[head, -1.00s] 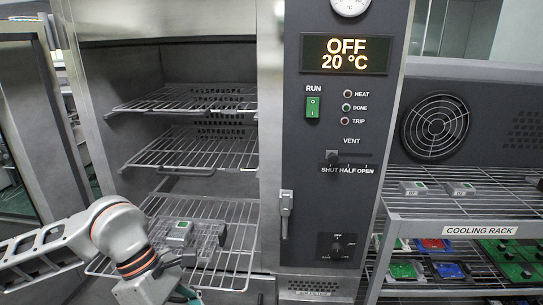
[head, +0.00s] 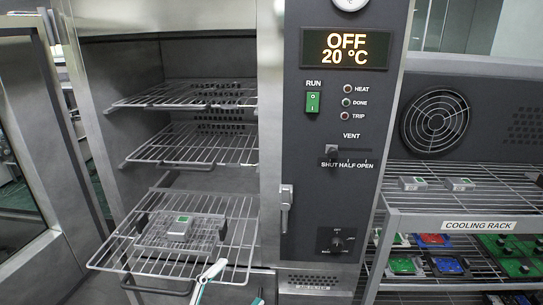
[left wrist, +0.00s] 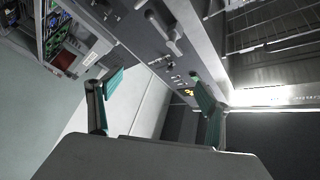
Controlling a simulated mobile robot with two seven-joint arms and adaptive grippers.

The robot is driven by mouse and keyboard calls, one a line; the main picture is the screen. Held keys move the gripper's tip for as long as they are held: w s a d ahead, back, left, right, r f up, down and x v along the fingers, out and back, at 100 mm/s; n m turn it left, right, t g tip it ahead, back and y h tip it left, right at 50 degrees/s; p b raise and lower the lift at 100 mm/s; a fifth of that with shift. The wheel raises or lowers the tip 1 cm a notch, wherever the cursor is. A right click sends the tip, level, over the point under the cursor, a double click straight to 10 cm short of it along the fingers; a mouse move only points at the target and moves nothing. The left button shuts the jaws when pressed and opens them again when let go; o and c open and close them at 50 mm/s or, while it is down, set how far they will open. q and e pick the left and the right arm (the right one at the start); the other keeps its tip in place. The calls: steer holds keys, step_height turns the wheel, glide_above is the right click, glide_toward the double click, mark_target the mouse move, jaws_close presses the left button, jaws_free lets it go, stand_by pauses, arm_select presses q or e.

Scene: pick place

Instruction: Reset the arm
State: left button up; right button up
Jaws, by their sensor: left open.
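My left gripper (head: 240,282) shows at the bottom edge of the head view, in front of the pulled-out lowest wire shelf (head: 215,266). Its teal fingers are spread with nothing between them. In the left wrist view the open fingers (left wrist: 157,76) stand well apart, with the oven's control panel beyond. Most of my left arm is out of the head view. My right gripper is not seen.
The oven is open, with two empty upper shelves (head: 190,95). Its panel (head: 345,100) reads OFF, 20 °C. A cooling rack (head: 480,226) at right holds small grey blocks on top and coloured parts below. The oven door (head: 30,170) stands at left.

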arm_select(q)
steer(key=s+a+f+n+g+y, duration=0.1)
steer(key=s+a+f+n+y, duration=0.2)
steer(key=f, duration=0.6)
steer(key=s+a+f+n+g+y, duration=0.2)
steer(key=s+a+f+n, duration=0.3)
steer(key=f, duration=0.4)
steer(key=s+a+f+n+g+y, duration=0.2)
steer(key=s+a+f+n+y, duration=0.2)
steer(key=f, duration=0.6)
steer(key=shift+s+a+n+y, duration=0.4)
steer(key=shift+s+n, duration=0.35)
steer(key=shift+n, duration=0.15)
steer(key=shift+c, duration=0.5)
